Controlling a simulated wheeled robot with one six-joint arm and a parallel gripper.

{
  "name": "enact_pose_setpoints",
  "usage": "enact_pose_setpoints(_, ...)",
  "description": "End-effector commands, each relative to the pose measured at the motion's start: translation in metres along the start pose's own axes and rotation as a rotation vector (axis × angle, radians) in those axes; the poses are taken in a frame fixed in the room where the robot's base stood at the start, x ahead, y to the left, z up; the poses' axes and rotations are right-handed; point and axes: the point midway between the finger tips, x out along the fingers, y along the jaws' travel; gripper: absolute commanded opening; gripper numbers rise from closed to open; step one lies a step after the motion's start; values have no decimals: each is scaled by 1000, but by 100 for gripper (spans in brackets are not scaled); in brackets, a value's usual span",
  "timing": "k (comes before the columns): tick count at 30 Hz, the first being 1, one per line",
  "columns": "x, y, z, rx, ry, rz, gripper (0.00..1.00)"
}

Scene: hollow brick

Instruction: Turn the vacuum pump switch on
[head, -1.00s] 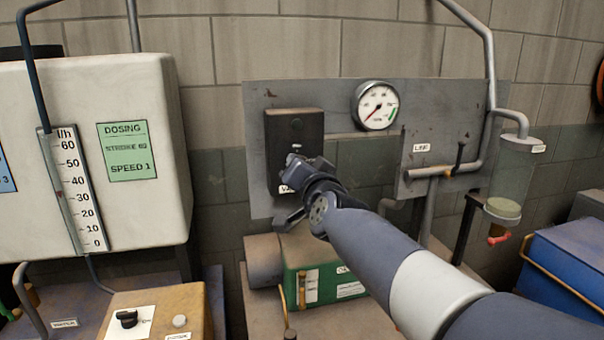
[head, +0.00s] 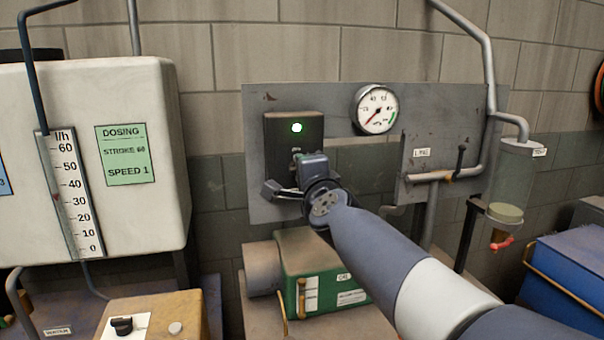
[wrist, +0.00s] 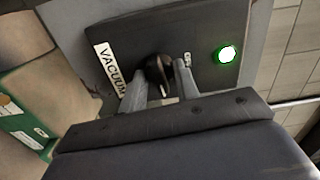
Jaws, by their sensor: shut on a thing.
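The vacuum switch box (head: 275,135) is a dark box on the grey wall panel, and its lamp (head: 297,127) is lit green. In the wrist view the box (wrist: 200,25) carries a white VACUUM label (wrist: 108,68) and the lit lamp (wrist: 227,54). A dark rotary knob (wrist: 155,70) sits on the box between my fingers. My gripper (wrist: 160,78) is shut on the knob, one finger on each side. In the head view my gripper (head: 299,165) is in front of the lower box and hides the knob.
A round gauge (head: 376,109) is right of the box. A pipe with a valve lever (head: 460,160) and a clear vessel (head: 512,175) are further right. The green pump (head: 320,265) is below my arm. A white dosing tank (head: 100,130) stands at left.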

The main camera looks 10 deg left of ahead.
Motion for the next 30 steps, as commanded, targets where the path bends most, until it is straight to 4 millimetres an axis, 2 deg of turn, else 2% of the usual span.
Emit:
enact_pose_setpoints(9,0,1,0,95,0,2,7)
enact_pose_setpoints(23,0,1,0,109,0,2,7)
enact_pose_setpoints(24,0,1,0,108,0,2,31)
enact_pose_setpoints(30,0,1,0,108,0,1,47)
